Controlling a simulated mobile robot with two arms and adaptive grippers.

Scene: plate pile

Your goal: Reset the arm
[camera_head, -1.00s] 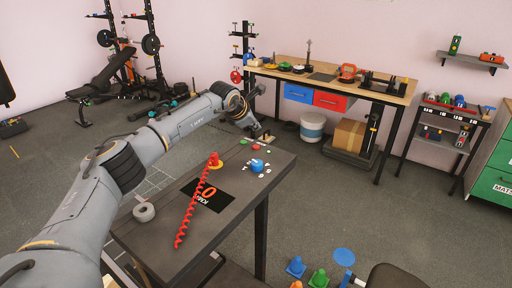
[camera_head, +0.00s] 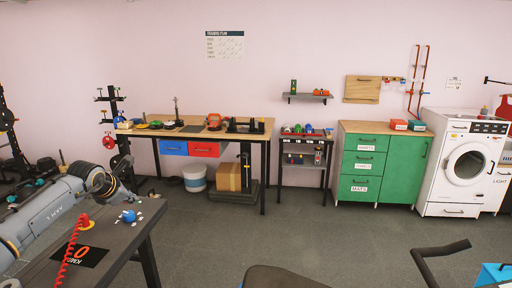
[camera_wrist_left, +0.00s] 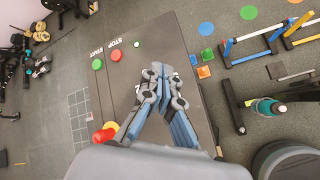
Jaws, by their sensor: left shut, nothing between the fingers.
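My left arm (camera_head: 45,215) is grey and comes in from the left edge of the head view, reaching over the dark table (camera_head: 130,236). Its fingers cannot be made out clearly in the head view. In the left wrist view, my left gripper (camera_wrist_left: 160,72) points away over the dark table top, with its two fingers together and nothing between them. My right gripper is in neither view.
A wooden workbench (camera_head: 250,135), green cabinet (camera_head: 362,171) and washing machine (camera_head: 466,168) stand along the wall. The floor (camera_head: 330,230) between is mostly clear.

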